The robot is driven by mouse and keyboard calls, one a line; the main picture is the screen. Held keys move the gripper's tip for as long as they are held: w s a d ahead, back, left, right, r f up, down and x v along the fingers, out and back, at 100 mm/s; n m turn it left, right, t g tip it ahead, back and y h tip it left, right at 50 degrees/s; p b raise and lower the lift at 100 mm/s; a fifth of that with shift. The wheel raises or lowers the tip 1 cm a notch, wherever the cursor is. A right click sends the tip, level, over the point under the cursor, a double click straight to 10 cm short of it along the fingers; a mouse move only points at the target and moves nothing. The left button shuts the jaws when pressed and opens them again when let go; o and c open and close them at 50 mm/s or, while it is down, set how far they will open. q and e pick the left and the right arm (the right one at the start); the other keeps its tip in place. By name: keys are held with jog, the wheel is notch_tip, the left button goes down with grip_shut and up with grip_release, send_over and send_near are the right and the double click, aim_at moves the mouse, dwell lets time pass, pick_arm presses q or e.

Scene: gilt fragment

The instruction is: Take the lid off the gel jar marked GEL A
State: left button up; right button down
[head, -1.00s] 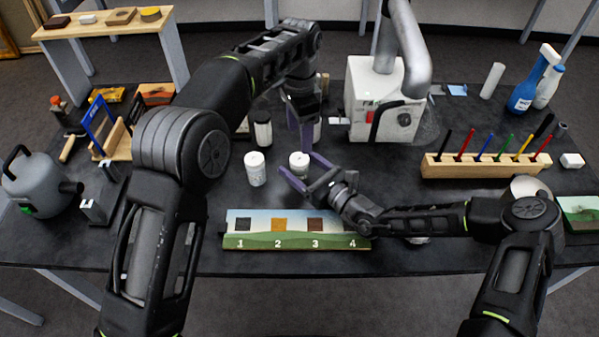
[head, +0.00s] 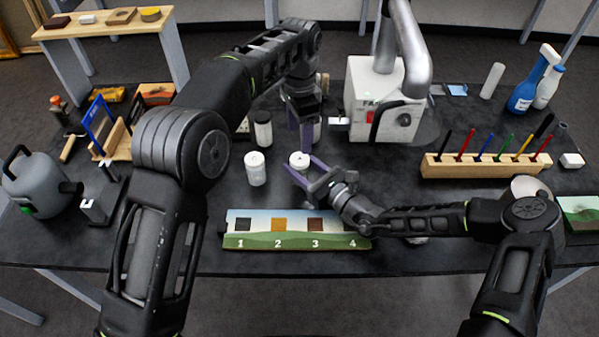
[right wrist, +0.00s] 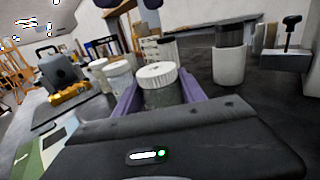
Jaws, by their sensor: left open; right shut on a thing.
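A small jar with a white ridged lid (head: 299,159) stands on the dark table, left of the white machine. It also shows close up in the right wrist view (right wrist: 158,76), lid on. My right gripper (head: 303,168) is shut around this jar's body below the lid. My left gripper (head: 309,142) is open, pointing down just above and behind the lid, not touching it as far as I can see. A second white-lidded jar (head: 255,170) stands to the left, apart from both grippers. I cannot read a GEL A marking on either jar.
A dark-lidded jar (head: 263,130) stands behind. A numbered sample board (head: 268,241) lies in front. The white machine (head: 385,104) with its grey duct stands behind right. A wooden rack (head: 485,166) with coloured tools is at right, a grey canister (head: 38,186) at far left.

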aim_at(299, 158)
dwell(0.3)
pick_arm(q)
jog(key=shift+a+f, duration=0.15)
jog(key=m, duration=0.8)
jog(key=shift+d+r+m, duration=0.2)
jog(key=shift+m, duration=0.1)
jog(key=m, duration=0.4)
jog(key=shift+d+r+m, duration=0.1)
jog(key=shift+r+m, duration=0.1)
jog(key=shift+m, duration=0.1)
jog(key=m, duration=0.4)
jog(key=shift+m, duration=0.4)
jog(key=shift+f, duration=0.1)
jog(key=shift+f, duration=3.9)
